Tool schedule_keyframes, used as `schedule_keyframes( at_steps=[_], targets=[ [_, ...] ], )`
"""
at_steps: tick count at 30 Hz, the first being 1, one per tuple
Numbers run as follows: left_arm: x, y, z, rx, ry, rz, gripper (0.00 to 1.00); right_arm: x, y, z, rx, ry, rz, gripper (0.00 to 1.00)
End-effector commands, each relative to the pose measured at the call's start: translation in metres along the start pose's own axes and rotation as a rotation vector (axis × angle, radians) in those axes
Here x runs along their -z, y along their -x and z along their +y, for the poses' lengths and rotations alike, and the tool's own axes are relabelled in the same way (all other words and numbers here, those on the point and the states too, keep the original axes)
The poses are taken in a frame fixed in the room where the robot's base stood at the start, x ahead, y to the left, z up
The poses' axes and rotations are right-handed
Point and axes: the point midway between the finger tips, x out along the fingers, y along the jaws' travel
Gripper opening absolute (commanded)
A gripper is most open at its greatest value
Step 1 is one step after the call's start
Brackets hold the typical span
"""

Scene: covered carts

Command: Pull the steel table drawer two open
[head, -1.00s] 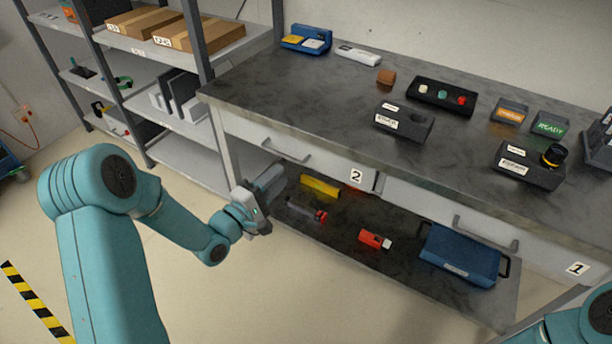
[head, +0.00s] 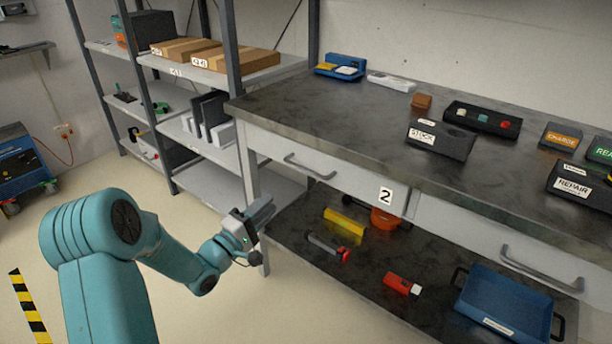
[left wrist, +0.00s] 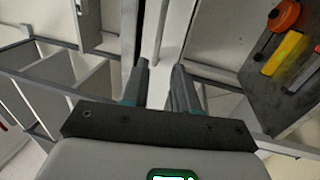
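Drawer two (head: 350,186) is the left pale drawer front under the dark steel table top (head: 330,125). It bears a "2" label at its right end and sits flush, apparently shut. Its grey bar handle (head: 310,170) is on the front's left half. My left gripper (head: 268,210) is in front of the table's left leg, below and left of the handle, and apart from it. In the left wrist view the two fingers (left wrist: 160,66) stand apart with nothing between them. The handle cannot be made out there. My right gripper is out of view.
Drawer one's handle (head: 542,268) is to the right. The lower shelf holds a yellow item (head: 344,222), a red item (head: 402,284) and a blue tray (head: 462,304). A grey shelf rack (head: 232,100) stands at the left. The floor in front is clear.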

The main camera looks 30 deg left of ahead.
Motion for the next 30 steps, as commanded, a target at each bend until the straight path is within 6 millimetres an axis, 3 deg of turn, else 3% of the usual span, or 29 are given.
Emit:
schedule_keyframes(
  at_steps=[12, 18, 24, 30],
  targets=[
    [-0.007, -0.098, 0.0, -0.004, 0.002, -0.007, 0.29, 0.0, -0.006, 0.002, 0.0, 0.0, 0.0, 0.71],
    [-0.006, -0.134, 0.0, -0.002, 0.003, -0.006, 0.29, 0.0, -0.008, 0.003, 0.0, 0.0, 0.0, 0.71],
    [-0.006, -0.15, 0.001, -0.001, 0.003, -0.004, 0.29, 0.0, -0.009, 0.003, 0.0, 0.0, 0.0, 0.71],
    [-0.006, -0.152, 0.001, 0.0, 0.003, -0.004, 0.29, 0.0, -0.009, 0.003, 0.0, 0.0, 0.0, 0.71]
  ],
)
